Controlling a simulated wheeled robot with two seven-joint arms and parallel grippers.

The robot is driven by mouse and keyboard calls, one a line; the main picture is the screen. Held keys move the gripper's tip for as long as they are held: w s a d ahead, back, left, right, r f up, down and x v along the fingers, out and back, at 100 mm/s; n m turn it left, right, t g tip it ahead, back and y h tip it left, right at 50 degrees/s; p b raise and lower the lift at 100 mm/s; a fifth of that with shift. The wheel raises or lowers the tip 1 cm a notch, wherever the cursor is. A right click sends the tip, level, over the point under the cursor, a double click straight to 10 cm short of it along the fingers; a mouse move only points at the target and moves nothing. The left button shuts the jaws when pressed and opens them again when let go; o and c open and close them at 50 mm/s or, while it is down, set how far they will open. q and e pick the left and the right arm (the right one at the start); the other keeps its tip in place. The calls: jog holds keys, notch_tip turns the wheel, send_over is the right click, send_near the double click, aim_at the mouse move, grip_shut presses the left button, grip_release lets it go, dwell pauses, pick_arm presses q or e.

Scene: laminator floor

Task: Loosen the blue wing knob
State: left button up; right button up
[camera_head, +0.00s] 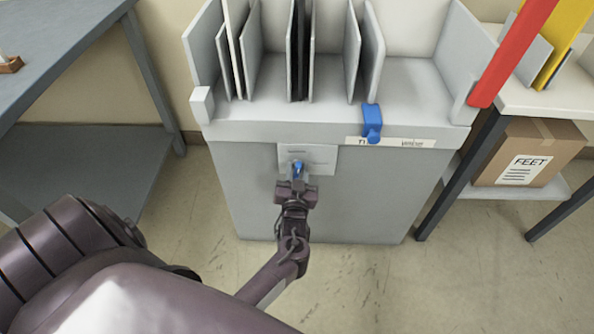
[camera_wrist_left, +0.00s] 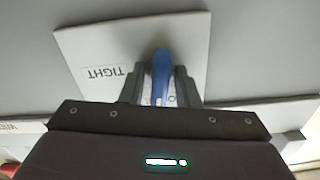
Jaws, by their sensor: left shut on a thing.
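The blue wing knob (camera_head: 298,167) sits on a pale plate (camera_head: 321,158) on the front of the grey cabinet. It also shows in the left wrist view (camera_wrist_left: 161,75), where the plate (camera_wrist_left: 100,45) carries the word TIGHT, seen upside down. My left gripper (camera_head: 297,182) reaches the knob from the front. In the wrist view its fingers (camera_wrist_left: 161,88) stand on either side of the blue wing and are shut on it. The lower part of the knob is partly hidden between the fingers. My right gripper is not in view.
A blue clamp-like part (camera_head: 372,120) sits on the cabinet's front ledge, right of the knob. Upright panels (camera_head: 300,50) stand on the cabinet top (camera_head: 420,95). A grey table (camera_head: 60,50) is at left, and a shelf with a cardboard box (camera_head: 555,145) is at right.

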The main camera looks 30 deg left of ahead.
pick_arm(q)
jog(key=shift+n, duration=1)
jog(key=o, duration=0.7)
jog(key=shift+c, duration=0.2)
